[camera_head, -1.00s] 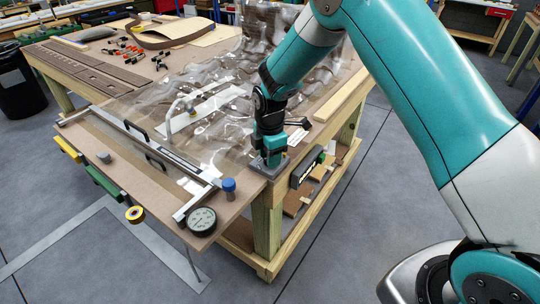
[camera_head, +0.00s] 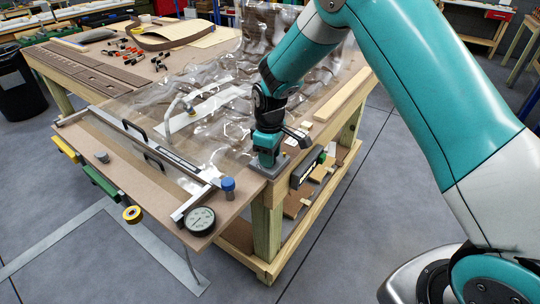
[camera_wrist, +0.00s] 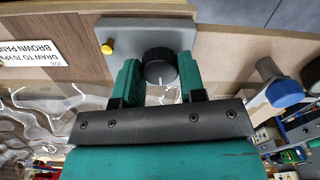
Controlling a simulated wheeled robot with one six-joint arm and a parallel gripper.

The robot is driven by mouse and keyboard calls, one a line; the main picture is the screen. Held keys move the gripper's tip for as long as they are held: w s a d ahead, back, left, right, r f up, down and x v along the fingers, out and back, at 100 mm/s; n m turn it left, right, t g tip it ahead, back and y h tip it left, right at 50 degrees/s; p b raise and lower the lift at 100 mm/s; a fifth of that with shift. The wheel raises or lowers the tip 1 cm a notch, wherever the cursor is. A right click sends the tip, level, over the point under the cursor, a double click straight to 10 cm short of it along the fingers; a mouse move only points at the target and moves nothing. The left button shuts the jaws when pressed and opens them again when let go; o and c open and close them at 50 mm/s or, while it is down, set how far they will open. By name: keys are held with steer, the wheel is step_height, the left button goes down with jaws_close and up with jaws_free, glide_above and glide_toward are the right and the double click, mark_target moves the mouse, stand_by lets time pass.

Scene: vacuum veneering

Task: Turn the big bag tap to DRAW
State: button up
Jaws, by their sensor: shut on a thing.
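The big bag tap is a black round knob (camera_wrist: 160,66) on a grey plate (camera_wrist: 120,40), with a white line on the knob pointing down in the wrist view. A small yellow part (camera_wrist: 107,47) sits on the plate's left side. My gripper (camera_wrist: 160,75) is shut on the knob, with one green finger at each side. In the head view my gripper (camera_head: 267,152) points down over the grey plate (camera_head: 283,161) at the table's front right corner, hiding the knob. A white label (camera_wrist: 32,52) reading "DRAW TO 75 kPa BROWN PAN…" is partly cut off.
A clear, wrinkled bag (camera_head: 190,95) covers much of the table. A blue-capped fitting (camera_head: 228,184) and a round gauge (camera_head: 200,220) stand near the front corner. A wooden strip (camera_head: 342,97) lies along the right edge. Orange and black clamps (camera_head: 130,52) lie further back.

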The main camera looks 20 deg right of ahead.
steer(key=m, duration=0.6)
steer(key=m+b, duration=0.1)
steer(key=m, duration=0.5)
steer(key=shift+m, duration=0.4)
stand_by(0.3)
steer(key=o, duration=0.9)
steer(key=shift+r, duration=0.1)
step_height(320, 180, up, 17)
steer(key=shift+r+b, duration=0.15)
steer(key=shift+b, duration=0.9)
